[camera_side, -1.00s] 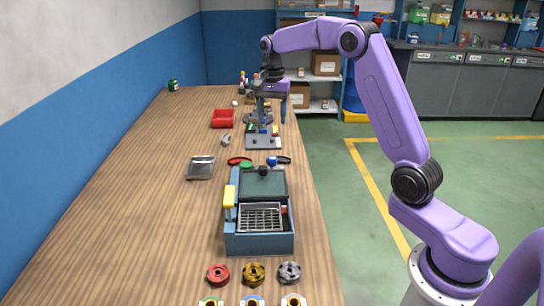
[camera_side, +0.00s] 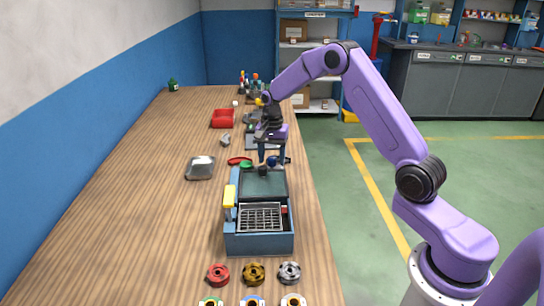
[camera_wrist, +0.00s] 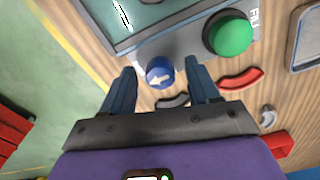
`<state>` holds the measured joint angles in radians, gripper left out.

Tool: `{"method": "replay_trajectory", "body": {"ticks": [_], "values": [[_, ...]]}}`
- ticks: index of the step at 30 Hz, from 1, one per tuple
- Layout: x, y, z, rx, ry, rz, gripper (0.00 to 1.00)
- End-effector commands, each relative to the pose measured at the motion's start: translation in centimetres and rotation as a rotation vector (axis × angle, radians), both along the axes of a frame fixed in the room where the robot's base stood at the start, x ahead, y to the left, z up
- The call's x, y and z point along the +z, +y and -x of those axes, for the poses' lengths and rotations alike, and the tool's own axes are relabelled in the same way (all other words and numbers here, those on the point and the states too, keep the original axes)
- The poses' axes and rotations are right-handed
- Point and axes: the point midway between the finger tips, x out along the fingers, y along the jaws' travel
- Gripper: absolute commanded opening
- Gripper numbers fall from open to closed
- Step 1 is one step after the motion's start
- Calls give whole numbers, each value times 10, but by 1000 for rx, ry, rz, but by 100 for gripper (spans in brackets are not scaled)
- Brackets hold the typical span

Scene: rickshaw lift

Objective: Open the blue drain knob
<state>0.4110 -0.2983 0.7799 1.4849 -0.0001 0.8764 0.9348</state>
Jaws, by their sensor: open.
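The blue knob (camera_wrist: 159,72) is a small round dial with a white arrow on its face. In the wrist view it sits on a grey panel, between my fingertips, with visible gaps on both sides. My gripper (camera_wrist: 162,70) is open above it, a finger to each side, and I cannot tell its exact height. In the side view my gripper (camera_side: 271,157) points down behind the blue machine (camera_side: 258,243), and the knob (camera_side: 272,161) shows partly between the fingers.
A red curved piece (camera_wrist: 241,79) and a dark curved piece (camera_wrist: 173,101) lie by the panel. A metal tray (camera_side: 200,168) and a red bin (camera_side: 223,118) are to the left. The table's left side is largely clear.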

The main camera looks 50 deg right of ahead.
Motion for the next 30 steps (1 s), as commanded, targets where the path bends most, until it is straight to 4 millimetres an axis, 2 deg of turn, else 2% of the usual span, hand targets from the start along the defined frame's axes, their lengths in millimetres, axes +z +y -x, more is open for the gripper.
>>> {"method": "replay_trajectory", "body": {"ticks": [7,12,22,30], "values": [[0,0,0,0,0,0,60],[0,0,0,0,0,0,5],[0,0,0,29,0,0,4],[0,0,1,176,1,-1,4]]}}
